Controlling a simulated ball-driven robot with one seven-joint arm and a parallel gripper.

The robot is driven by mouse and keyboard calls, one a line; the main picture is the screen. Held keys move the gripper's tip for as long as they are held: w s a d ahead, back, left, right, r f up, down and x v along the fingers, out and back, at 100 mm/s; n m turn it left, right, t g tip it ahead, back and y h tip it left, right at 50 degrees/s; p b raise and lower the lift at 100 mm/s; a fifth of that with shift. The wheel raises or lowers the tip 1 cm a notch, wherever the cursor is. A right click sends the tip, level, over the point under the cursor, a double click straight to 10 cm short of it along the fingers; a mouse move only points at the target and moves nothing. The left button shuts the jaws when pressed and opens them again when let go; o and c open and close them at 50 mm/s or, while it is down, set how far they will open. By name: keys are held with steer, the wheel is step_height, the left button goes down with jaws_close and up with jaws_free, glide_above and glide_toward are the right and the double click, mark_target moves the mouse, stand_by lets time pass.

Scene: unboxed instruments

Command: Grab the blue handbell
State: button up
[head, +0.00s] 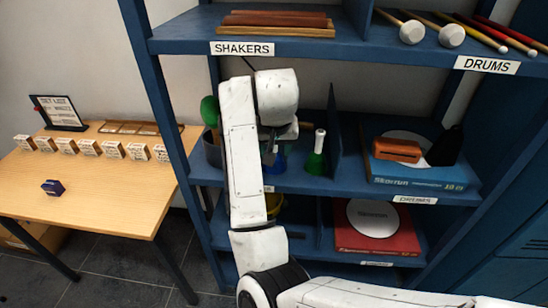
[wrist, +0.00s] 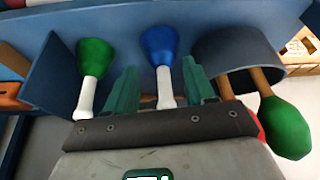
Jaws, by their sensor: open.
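The blue handbell (wrist: 160,45) has a blue bell and a white handle. In the wrist view, which looks upside down, it lies between the two teal fingers of my gripper (wrist: 159,66). The fingers stand apart on either side of its white handle, with gaps visible; I cannot tell how deep the handle sits between them. In the head view, a bit of the blue bell (head: 279,164) shows on the middle shelf, mostly hidden by my arm and gripper (head: 275,148).
A green handbell (head: 316,158) stands just right of the blue one, beside a blue divider (head: 334,140). The shelf above (head: 345,45) is close over my arm.

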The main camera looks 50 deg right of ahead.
mark_target(274, 150)
steer(key=w+d, duration=0.3)
steer(key=shift+w+d+p, duration=0.15)
steer(key=shift+d+p, duration=0.05)
steer(key=shift+p, duration=0.15)
steer(key=shift+w+d+f, duration=0.15)
steer(key=shift+w+f, duration=0.05)
steer(key=shift+w, duration=0.05)
steer(key=shift+d+f, duration=0.1)
steer(key=shift+f, duration=0.3)
jaws_close()
